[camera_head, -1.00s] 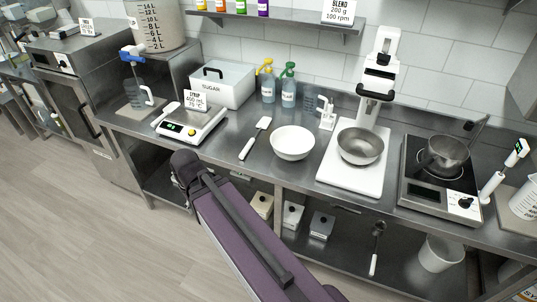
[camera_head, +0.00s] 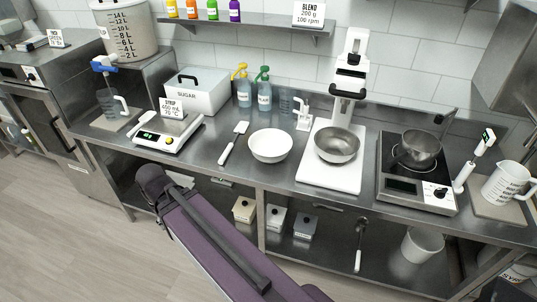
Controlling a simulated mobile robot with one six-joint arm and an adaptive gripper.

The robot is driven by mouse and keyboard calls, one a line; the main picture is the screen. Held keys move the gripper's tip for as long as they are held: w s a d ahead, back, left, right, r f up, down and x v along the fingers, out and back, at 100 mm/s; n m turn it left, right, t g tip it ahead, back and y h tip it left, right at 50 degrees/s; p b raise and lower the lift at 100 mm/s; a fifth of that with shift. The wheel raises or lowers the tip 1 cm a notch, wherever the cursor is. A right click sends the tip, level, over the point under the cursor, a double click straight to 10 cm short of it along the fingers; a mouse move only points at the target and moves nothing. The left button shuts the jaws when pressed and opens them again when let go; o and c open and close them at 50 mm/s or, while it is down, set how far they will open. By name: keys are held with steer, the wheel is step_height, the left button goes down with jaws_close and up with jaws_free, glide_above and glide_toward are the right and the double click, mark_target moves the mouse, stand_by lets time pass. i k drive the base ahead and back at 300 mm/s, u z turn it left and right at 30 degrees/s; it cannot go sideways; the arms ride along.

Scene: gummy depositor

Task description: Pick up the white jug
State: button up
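The white jug (camera_head: 506,183) stands upright at the right end of the steel counter, on a light board (camera_head: 490,208). It has grey measuring marks and a handle on its right, close to the frame's right edge. A white handheld probe with a green display (camera_head: 472,165) stands just left of it. My purple arm link reaches up from the bottom of the view, well left of the jug. My gripper cannot be made out in this view.
An induction hob (camera_head: 416,190) with a steel pot (camera_head: 417,149) is left of the jug. A white mixer (camera_head: 330,175) with a steel bowl is further left. A white bowl (camera_head: 270,146) and a scale (camera_head: 168,133) stand along the counter. A white bucket (camera_head: 422,244) is on the lower shelf.

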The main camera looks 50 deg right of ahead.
mark_target(509, 177)
steer(key=z, duration=0.15)
steer(key=k, duration=0.6)
steer(key=z, duration=0.5)
steer(key=k, duration=0.75)
steer(key=z, duration=0.75)
steer(key=i, duration=1.4)
steer(key=u, duration=0.5)
